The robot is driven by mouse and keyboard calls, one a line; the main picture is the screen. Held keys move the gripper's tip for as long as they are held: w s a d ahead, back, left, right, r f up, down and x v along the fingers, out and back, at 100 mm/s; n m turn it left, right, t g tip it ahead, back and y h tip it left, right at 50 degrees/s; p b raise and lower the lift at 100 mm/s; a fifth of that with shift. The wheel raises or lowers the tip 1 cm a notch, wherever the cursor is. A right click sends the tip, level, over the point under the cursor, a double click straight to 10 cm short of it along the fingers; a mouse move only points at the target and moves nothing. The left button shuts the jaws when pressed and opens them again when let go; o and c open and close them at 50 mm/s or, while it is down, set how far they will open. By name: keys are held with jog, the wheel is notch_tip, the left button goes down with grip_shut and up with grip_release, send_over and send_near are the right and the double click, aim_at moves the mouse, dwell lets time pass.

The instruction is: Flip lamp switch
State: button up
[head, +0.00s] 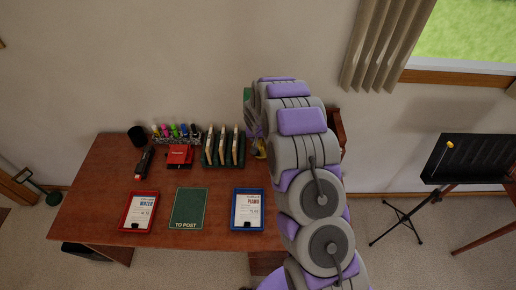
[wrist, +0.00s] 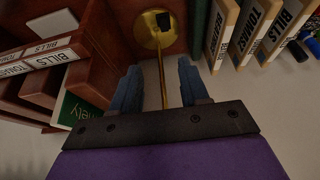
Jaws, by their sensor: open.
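In the wrist view, a round brass lamp base (wrist: 150,30) stands at the top of the picture. A small black switch (wrist: 164,21) sits on it. A thin brass stem (wrist: 162,80) runs down from the base, between the fingers in the picture. My gripper (wrist: 161,82) is open, with its two blue fingers on either side of the stem and their tips short of the base. I cannot tell whether a finger touches the stem. In the head view, my arm hides the gripper and most of the lamp; a bit of brass (head: 259,150) shows beside it.
A wooden organiser (wrist: 45,85) with labelled slots is left in the wrist view; labelled files (wrist: 240,35) are right. On the desk (head: 100,200) are a red tray (head: 139,226), a green mat (head: 188,209) and a blue tray (head: 247,226). A music stand (head: 470,158) stands right.

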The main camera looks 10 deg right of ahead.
jog(key=x, duration=0.5)
jog(key=a+x, duration=0.1)
jog(key=x, duration=1)
jog(key=shift+w+a+f+b, duration=0.15)
jog(key=shift+a+f+b, duration=0.1)
jog(key=shift+a+b, duration=0.1)
jog(key=shift+w+d+f, duration=0.1)
jog(key=shift+d+f, duration=0.2)
jog(key=shift+d, duration=0.3)
jog(key=shift+c, duration=0.2)
